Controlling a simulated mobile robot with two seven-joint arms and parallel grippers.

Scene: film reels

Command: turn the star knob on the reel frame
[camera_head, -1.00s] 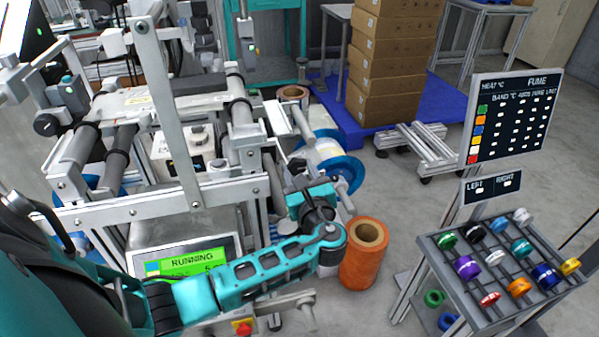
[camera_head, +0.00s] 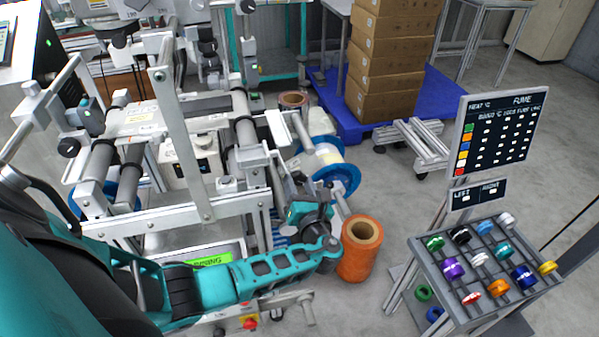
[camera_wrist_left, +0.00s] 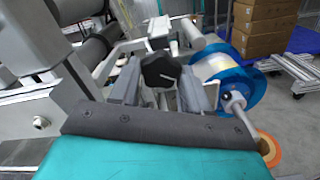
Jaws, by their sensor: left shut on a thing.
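The reel frame (camera_head: 205,215) is a grey metal machine with rollers on the left of the head view. In the left wrist view the dark star knob (camera_wrist_left: 160,73) sits between the two grey fingers of my left gripper (camera_wrist_left: 161,86), which is shut on it. In the head view my left gripper (camera_head: 300,212) is at the right end of the reel frame, and the arm and gripper hide the knob. My right gripper is not in view.
A blue-flanged reel (camera_head: 335,177) is just beyond my left gripper. An orange roll (camera_head: 358,262) stands close to its right. A rack of coloured rings (camera_head: 415,245) stands at the right.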

